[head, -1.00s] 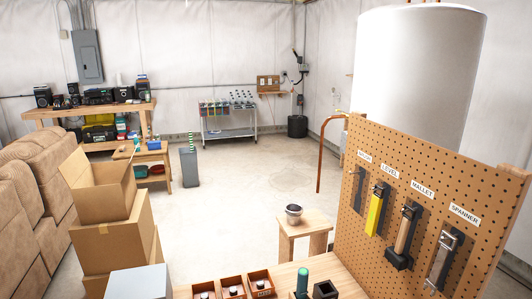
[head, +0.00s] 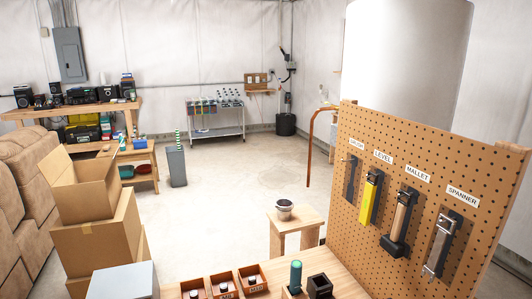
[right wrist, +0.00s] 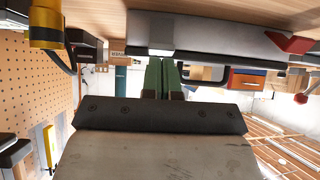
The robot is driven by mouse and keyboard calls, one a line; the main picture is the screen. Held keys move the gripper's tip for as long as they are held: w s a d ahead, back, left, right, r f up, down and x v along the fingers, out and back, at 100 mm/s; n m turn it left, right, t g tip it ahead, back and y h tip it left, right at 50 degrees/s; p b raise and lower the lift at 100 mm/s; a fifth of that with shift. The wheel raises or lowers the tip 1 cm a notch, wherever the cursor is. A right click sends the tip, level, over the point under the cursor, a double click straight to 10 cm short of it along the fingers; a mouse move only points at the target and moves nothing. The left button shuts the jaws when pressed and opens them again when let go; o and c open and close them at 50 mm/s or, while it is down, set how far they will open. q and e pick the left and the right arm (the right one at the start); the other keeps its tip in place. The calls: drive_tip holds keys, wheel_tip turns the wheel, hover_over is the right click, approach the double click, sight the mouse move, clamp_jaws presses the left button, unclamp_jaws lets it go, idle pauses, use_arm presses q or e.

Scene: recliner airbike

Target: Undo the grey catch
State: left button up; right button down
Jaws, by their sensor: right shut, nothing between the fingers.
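I cannot make out a grey catch for certain in either view. A small wooden board (head: 257,84) with fittings hangs on the far wall, too small to tell what they are. My right gripper (right wrist: 163,75) shows in the right wrist view with its two green fingers together and nothing between them. Close beyond it are a long dark grey object (right wrist: 205,38) and a wooden surface (right wrist: 225,8) along the picture's top. Neither gripper shows in the head view, and my left gripper is out of sight.
A pegboard (head: 395,135) with hanging tools stands at right, before a white tank (head: 410,60). Small trays (head: 252,279) lie on the near bench. Cardboard boxes (head: 98,240) and a recliner (head: 25,190) are at left. A stool (head: 297,220) stands mid-right; open floor lies beyond.

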drive_tip(key=shift+w+f, duration=0.1)
drive_tip(key=shift+f, duration=0.35)
drive_tip(key=shift+s+f+b, duration=0.15)
drive_tip(key=shift+s+b, duration=0.05)
drive_tip(key=shift+b, duration=0.15)
drive_tip(key=shift+s+d+p, duration=0.1)
drive_tip(key=shift+s+p, duration=0.1)
drive_tip(key=shift+p, duration=0.2)
drive_tip(key=shift+s+d+r+p, duration=0.15)
drive_tip(key=shift+s+r+p, duration=0.15)
drive_tip(key=shift+p, duration=0.25)
drive_tip(key=shift+s+d+r+p, duration=0.25)
drive_tip(key=shift+s+p, duration=0.1)
drive_tip(key=shift+s, duration=0.2)
drive_tip(key=shift+s+d+r+p, duration=0.15)
drive_tip(key=shift+s+d+p, duration=0.15)
drive_tip(key=shift+s, duration=0.2)
drive_tip(key=s, duration=0.1)
drive_tip(key=s+d+p, duration=0.1)
drive_tip(key=p, duration=0.1)
drive_tip(key=shift+s+d+r, duration=0.15)
drive_tip(key=shift+s+r, duration=0.15)
drive_tip(key=shift+s, duration=0.1)
